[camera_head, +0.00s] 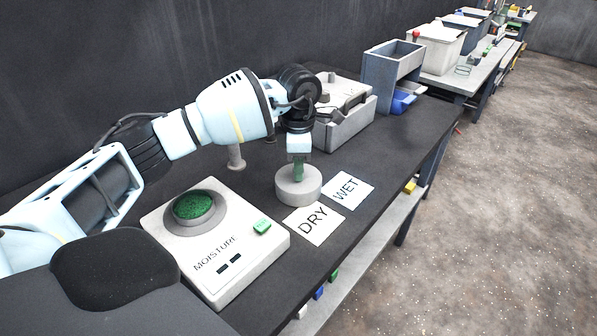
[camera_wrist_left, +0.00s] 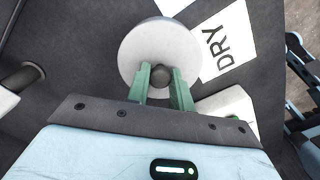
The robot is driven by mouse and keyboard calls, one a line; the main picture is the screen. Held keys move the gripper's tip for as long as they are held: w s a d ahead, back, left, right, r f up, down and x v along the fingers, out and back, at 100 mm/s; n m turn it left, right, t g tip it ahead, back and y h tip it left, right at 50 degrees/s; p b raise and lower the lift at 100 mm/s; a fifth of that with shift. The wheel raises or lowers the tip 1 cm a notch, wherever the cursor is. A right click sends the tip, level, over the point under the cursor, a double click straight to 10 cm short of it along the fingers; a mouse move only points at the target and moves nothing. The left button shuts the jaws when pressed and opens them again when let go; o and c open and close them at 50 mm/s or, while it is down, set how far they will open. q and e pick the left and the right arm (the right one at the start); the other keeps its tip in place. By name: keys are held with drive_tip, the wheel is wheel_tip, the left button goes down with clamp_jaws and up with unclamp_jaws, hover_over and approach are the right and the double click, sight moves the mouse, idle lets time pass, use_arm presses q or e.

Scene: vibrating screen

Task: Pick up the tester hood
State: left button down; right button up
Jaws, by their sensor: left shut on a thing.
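The tester hood (camera_head: 298,190) is a round, pale grey disc with a dark knob on top, beside the DRY card. My left gripper (camera_head: 298,172) points down over its centre with green fingers shut on the knob. In the left wrist view the fingers (camera_wrist_left: 160,78) sit on either side of the knob, and the hood (camera_wrist_left: 150,40) shows beyond them. The hood looks level; whether it touches the bench is hard to tell. The white moisture tester (camera_head: 240,262) stands to the left with its round dish of green grains (camera_head: 193,205) uncovered.
The DRY card (camera_head: 313,224) and WET card (camera_head: 347,188) lie flat near the dark bench's (camera_head: 400,158) front edge. A grey machine (camera_head: 345,125) and an open grey bin stand (camera_head: 393,62) are farther back. A small post (camera_head: 236,157) stands behind the tester, below my left arm.

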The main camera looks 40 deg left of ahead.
use_arm(q)
wheel_tip(320, 180, up, 9)
drive_tip(key=shift+r, duration=0.2)
drive_tip(key=shift+d, duration=0.1)
use_arm(e)
drive_tip(key=shift+d, duration=0.1)
idle(0.4)
